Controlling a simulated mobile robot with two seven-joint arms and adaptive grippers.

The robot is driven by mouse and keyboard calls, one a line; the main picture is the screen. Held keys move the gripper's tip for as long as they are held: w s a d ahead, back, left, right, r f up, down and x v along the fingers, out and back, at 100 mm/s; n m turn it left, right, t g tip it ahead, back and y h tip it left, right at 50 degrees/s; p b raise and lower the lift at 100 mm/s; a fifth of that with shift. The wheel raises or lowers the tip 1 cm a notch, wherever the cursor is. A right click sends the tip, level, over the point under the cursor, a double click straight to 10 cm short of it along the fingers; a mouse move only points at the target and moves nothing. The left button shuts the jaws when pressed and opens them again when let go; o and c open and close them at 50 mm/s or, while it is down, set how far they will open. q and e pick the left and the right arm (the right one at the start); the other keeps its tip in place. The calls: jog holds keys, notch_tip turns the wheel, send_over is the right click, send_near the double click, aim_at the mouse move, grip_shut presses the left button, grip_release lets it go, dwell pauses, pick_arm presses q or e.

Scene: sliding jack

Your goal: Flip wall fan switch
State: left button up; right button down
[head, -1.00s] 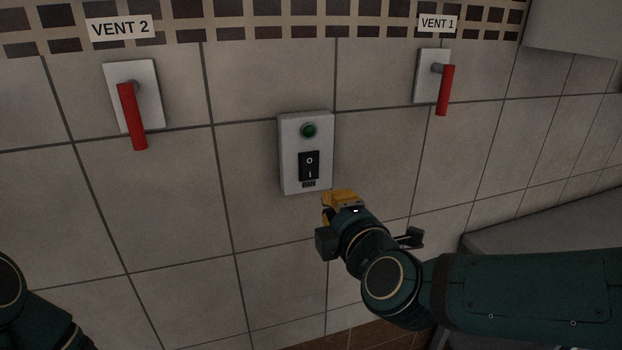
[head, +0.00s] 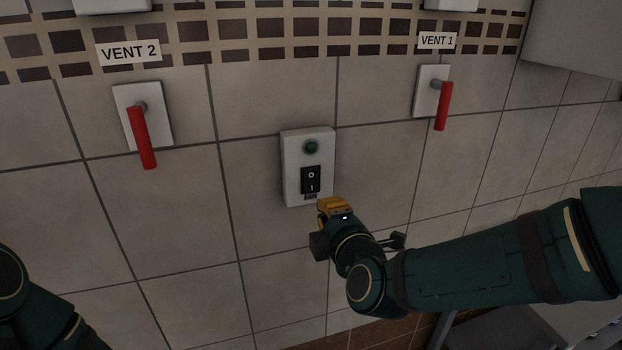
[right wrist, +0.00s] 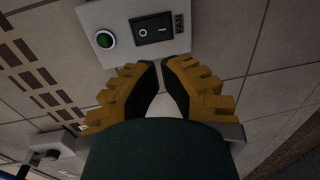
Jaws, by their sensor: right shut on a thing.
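The fan switch box (head: 294,170) is a pale plate on the tiled wall with a green round button or lamp (head: 311,147) and a black rocker switch (head: 311,180) marked O and I. In the right wrist view the rocker (right wrist: 153,29) and the FAN label (right wrist: 181,33) are clear. My right gripper (head: 331,203) is just below the box's lower edge in the head view. In the right wrist view its yellow fingers (right wrist: 161,64) are drawn together below the rocker; I cannot make out what is between them. My left gripper is out of view.
Red-handled levers are on the wall for VENT 2 (head: 142,138) at the left and VENT 1 (head: 443,106) at the right. A grey surface (head: 500,330) is at the lower right. The wall around the box is bare tile.

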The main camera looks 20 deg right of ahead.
aim_at(309, 186)
jog(key=w+p, duration=0.1)
jog(key=w, duration=0.2)
jog(key=w+f+p, duration=0.1)
jog(key=w, duration=0.2)
jog(key=w+p, duration=0.1)
jog(key=w, duration=0.3)
jog(key=shift+a+f, duration=0.15)
jog(key=shift+a, duration=0.1)
jog(key=t+b, duration=0.1)
jog(key=b, duration=0.2)
jog(key=t+b, duration=0.1)
jog(key=b, duration=0.3)
jog(key=shift+w+f, duration=0.4)
jog(key=shift+r+p, duration=0.35)
jog(key=shift+p, duration=0.1)
